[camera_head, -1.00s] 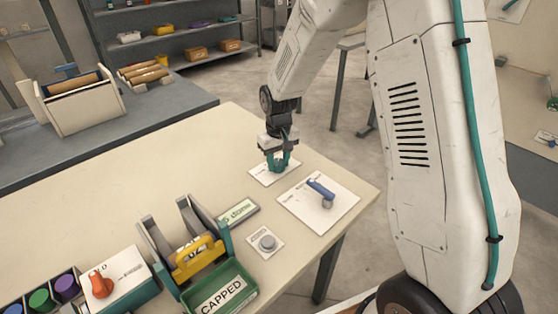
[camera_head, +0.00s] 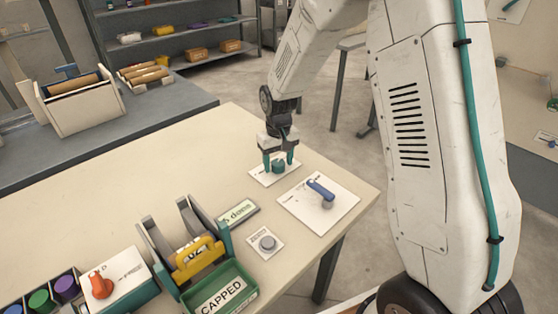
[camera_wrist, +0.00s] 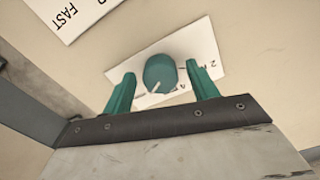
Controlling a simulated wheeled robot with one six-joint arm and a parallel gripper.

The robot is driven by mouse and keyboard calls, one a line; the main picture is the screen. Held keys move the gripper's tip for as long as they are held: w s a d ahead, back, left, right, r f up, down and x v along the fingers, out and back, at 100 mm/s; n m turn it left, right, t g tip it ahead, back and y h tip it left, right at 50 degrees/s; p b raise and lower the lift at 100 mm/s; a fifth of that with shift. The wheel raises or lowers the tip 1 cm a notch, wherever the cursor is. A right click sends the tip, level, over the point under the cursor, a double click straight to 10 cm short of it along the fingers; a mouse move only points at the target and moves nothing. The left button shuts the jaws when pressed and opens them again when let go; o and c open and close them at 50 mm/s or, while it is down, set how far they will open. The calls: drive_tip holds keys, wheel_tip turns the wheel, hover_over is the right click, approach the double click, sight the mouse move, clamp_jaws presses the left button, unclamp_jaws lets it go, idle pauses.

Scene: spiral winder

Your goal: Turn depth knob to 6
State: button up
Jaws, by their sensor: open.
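The depth knob is a small round teal knob (camera_wrist: 160,73) on a white plate (camera_wrist: 206,50) with printed numbers, partly hidden. A pale pointer line shows on the knob's lower edge in the wrist view; I cannot tell which number it marks. In the head view the knob (camera_head: 278,167) sits at the table's far right part. My gripper (camera_head: 279,162) is open, its teal fingers on either side of the knob. In the wrist view the fingers of my gripper (camera_wrist: 160,88) stand apart from the knob, with gaps on both sides.
A white plate with a blue lever (camera_head: 321,188) lies just right of the knob plate. Nearer stand a grey button (camera_head: 267,243), a small green-framed display (camera_head: 239,212), a yellow-handled device (camera_head: 199,258) and a green CAPPED tray (camera_head: 240,289). The table's left middle is clear.

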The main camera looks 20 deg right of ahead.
sight(279, 163)
wheel_tip(279, 163, up, 8)
drive_tip(key=shift+f, duration=0.1)
idle(0.6)
drive_tip(key=s+d+r, duration=0.1)
drive_tip(key=s+r, duration=0.4)
drive_tip(key=s, duration=0.6)
drive_tip(key=s+d+r+m+t, duration=0.1)
drive_tip(key=s+r, duration=0.4)
drive_tip(key=s, duration=0.6)
drive_tip(key=s+d+r, duration=0.1)
drive_tip(key=s+r, duration=0.4)
drive_tip(key=s, duration=0.6)
drive_tip(key=shift+s+d+r, duration=0.15)
drive_tip(key=shift+s+r, duration=0.2)
drive_tip(key=shift+s, duration=0.05)
